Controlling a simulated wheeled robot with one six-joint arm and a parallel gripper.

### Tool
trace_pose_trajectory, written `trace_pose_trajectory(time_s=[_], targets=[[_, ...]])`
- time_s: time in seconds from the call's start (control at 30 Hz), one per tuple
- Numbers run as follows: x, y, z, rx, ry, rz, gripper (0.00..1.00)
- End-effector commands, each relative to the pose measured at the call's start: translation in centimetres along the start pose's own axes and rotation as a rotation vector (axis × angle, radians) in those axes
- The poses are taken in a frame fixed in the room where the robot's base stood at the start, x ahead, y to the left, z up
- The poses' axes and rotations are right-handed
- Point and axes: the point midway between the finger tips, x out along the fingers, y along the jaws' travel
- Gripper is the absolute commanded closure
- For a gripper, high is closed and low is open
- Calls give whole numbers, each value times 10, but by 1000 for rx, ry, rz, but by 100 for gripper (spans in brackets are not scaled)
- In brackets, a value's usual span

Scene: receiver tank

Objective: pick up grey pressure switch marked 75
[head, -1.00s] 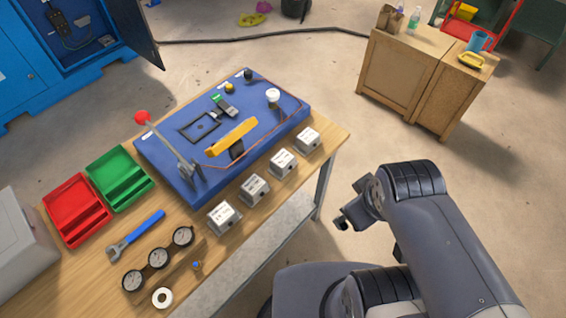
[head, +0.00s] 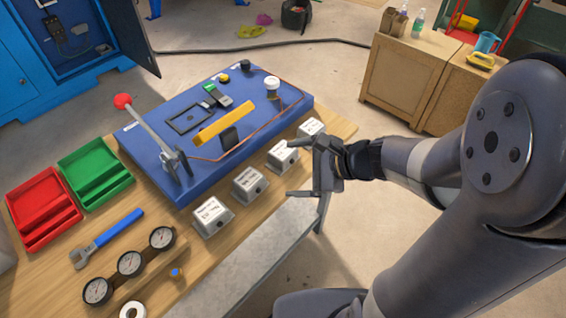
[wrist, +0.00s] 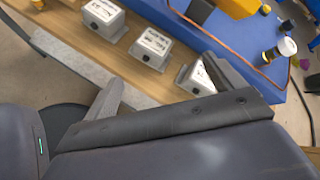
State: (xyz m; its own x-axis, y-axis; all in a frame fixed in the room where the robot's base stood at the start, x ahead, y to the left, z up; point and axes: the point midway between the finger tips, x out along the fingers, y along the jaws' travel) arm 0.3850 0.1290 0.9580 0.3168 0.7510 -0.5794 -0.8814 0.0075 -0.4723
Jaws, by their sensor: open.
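Several grey pressure switches with white labels stand in a row along the front edge of the workbench. In the head view they are a near one (head: 212,216), a second (head: 249,185), a third (head: 283,156) and a far one (head: 310,129). The labels are too small to read, so I cannot tell which is marked 75. My gripper (head: 294,168) is open and empty beside the third switch, partly in front of it. In the wrist view three switches show: left (wrist: 103,17), middle (wrist: 152,46) and right (wrist: 192,77), the right one partly hidden by my gripper.
A blue panel (head: 150,160) with a red-knobbed lever and yellow handle lies behind the switches. Red (head: 42,205) and green (head: 95,172) trays, a blue-handled wrench (head: 107,238) and gauges (head: 130,263) lie left. A wooden cabinet (head: 405,80) stands back right.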

Motion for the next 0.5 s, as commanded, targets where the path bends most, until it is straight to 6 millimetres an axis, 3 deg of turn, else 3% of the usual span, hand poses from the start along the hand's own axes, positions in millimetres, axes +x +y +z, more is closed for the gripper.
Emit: trace_pose_trajectory(time_s=[0.03, 0.2, 0.33, 0.5], targets=[[18, -2, -25, 134, -21, -48, 11], [42, -29, -72, 517, -92, -206, 11], [49, -42, -94, 686, -127, -280, 11], [59, -50, -102, 754, -143, -308, 11]])
